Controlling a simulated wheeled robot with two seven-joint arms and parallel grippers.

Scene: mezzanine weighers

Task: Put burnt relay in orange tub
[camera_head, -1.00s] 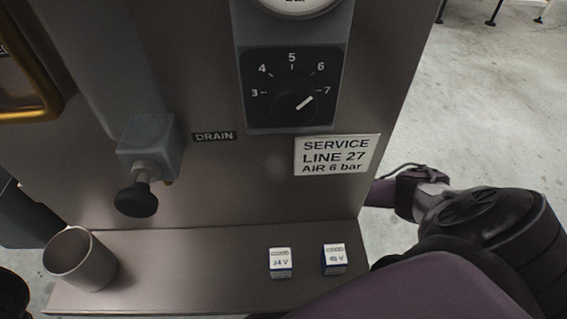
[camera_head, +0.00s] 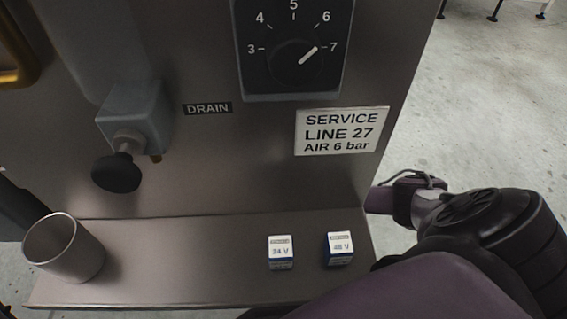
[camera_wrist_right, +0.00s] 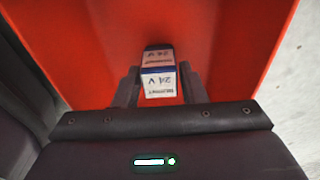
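My right gripper (camera_wrist_right: 160,86) is closed around a small block relay marked 24 V (camera_wrist_right: 159,88), between its two dark fingers in the right wrist view. The relay has a white face, a blue band and a shaded, brownish part with a dark far end. I cannot tell whether that part is a second relay. The orange tub (camera_wrist_right: 80,45) surrounds the fingers with its red-orange walls; the relay's height in it is unclear. In the head view, two white-and-blue relays, 24 V (camera_head: 280,252) and 48 V (camera_head: 339,248), stand on the shelf. My left gripper is not in view.
A grey metal shelf (camera_head: 190,285) juts from the panel, with an open grey cup (camera_head: 64,247) at its left end. A black knob (camera_head: 116,172) and a dial (camera_head: 296,64) stick out from the panel. Open floor (camera_head: 490,130) lies to the right.

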